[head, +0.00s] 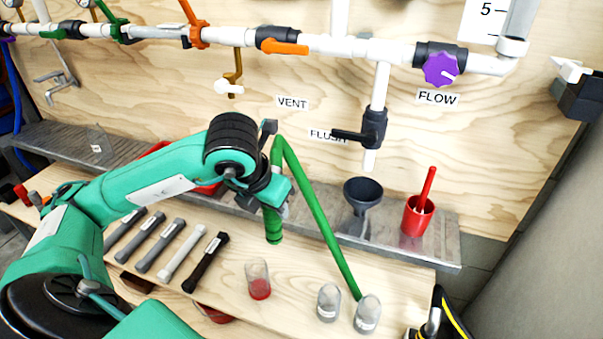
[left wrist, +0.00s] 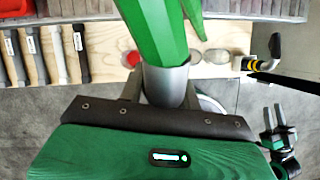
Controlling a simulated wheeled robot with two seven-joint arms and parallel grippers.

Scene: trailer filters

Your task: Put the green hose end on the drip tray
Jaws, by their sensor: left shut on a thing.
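My left gripper (head: 275,190) is shut on the green hose (head: 318,215) and holds it above the bench. The hose also fills the middle of the left wrist view (left wrist: 160,35). A short thick green end (head: 273,225) hangs down below the gripper. The rest of the hose arches up, then slopes down right to the bench near the clear cups. A long grey metal tray (head: 415,247) runs along the wall behind the hose; the hose end hangs in front of it, apart from it. A small green-and-black device in the left wrist view (left wrist: 280,140) may be my right gripper.
A black funnel (head: 363,193) and a red cup (head: 417,215) stand on the grey tray. A red item (head: 207,188) is partly hidden behind my arm. Several filter sticks (head: 182,250) and clear cups (head: 328,302) are on the wooden bench. Pipes and valves cross the wall above.

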